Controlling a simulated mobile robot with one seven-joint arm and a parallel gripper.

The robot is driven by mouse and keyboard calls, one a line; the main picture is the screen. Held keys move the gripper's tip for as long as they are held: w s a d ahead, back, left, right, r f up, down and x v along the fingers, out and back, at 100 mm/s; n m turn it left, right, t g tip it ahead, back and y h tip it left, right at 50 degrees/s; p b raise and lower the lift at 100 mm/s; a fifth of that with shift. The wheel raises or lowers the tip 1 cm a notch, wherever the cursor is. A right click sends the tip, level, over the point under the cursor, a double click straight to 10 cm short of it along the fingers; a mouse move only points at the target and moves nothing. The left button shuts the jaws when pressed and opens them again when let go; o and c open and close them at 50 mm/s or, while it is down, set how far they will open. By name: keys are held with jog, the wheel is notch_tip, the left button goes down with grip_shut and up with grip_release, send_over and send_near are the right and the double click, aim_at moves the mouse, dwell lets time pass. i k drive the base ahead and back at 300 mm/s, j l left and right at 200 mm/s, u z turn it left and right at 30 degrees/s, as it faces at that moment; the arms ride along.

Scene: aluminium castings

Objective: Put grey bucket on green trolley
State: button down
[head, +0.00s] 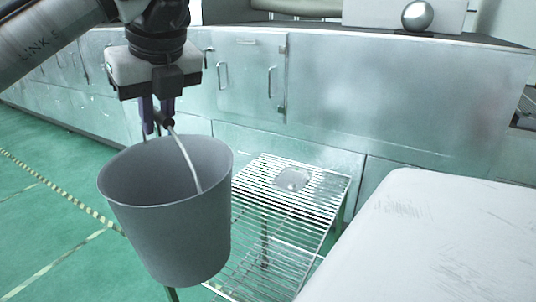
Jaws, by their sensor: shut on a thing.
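The grey bucket (168,232) hangs in the front left of the head view, slightly tilted, with its open top facing up. My gripper (158,122) is above its rim, shut on the bucket's thin pale handle (184,157). The trolley (305,207) stands behind and to the right of the bucket. It has a slatted wire top, a lower wire shelf and greenish legs. The bucket hides part of the trolley's left side. In the picture, the bucket is left of the trolley's top, not resting on it.
A small grey flat item (292,179) lies on the trolley's top. A large white block-like surface (430,240) fills the lower right, close to the trolley. A metal cabinet wall (360,90) with doors runs behind. A shiny ball (417,15) sits on top. Green floor (45,225) is open at left.

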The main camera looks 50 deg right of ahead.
aim_at(260, 241)
jog(key=l, duration=0.6)
jog(key=i+l, duration=0.1)
jog(key=l, duration=0.55)
